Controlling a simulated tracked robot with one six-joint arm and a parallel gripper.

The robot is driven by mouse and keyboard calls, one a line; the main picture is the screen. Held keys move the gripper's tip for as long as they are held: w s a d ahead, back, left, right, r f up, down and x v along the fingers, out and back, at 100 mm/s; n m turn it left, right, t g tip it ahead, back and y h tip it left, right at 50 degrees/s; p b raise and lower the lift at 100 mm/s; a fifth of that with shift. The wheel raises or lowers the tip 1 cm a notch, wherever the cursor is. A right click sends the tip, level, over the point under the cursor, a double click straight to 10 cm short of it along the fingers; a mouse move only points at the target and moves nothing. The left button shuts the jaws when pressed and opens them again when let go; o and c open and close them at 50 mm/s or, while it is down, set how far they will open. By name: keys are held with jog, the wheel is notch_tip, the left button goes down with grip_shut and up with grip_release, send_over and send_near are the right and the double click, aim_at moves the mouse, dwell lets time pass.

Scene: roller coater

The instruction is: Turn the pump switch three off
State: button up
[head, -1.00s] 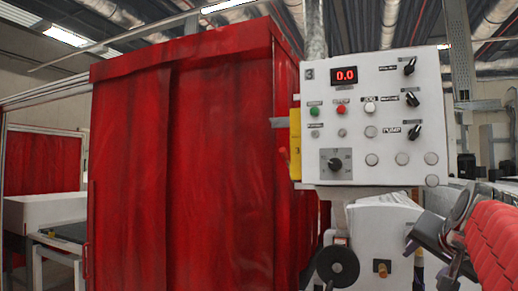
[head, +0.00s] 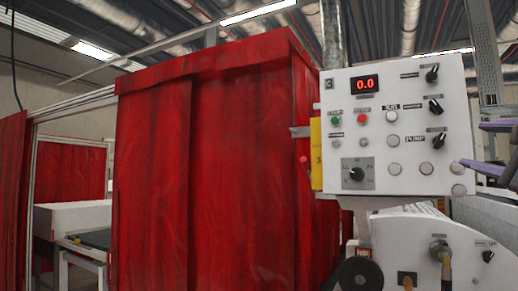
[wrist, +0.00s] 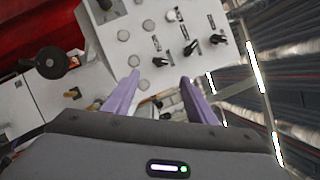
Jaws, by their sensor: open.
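A white control panel (head: 400,165) marked 3 stands right of centre in the head view, with a red display (head: 365,85) reading 0.0. The pump switch (head: 438,141) is the lowest of three black rotary knobs on its right side, right of the PUMP label. Its handle tilts toward upper right. The pump switch also shows in the wrist view (wrist: 158,61), where the panel appears rotated. My gripper (head: 472,145) shows purple fingertips at the head view's right edge. In the wrist view my gripper (wrist: 160,76) is open and empty, its fingers apart below the pump switch, not visibly touching it.
Two more black knobs (head: 435,105) (head: 432,73) sit above the pump switch. Round white buttons (head: 458,190), a large dial (head: 357,174) and green and red buttons share the panel. Red curtains (head: 215,170) fill the left. A white machine housing (head: 415,245) with knobs lies below.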

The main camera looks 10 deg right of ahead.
aim_at(439, 142)
jog(key=shift+w, duration=0.1)
dwell(0.3)
jog(key=x, duration=1.3)
jog(key=shift+w+d, duration=0.1)
jog(key=shift+w, duration=0.2)
jog(key=shift+r, duration=0.1)
jog(key=shift+c, duration=0.4)
jog(key=c, duration=0.9)
jog(key=shift+a, duration=0.2)
jog(key=shift+c, duration=0.5)
jog(key=shift+d, duration=0.15)
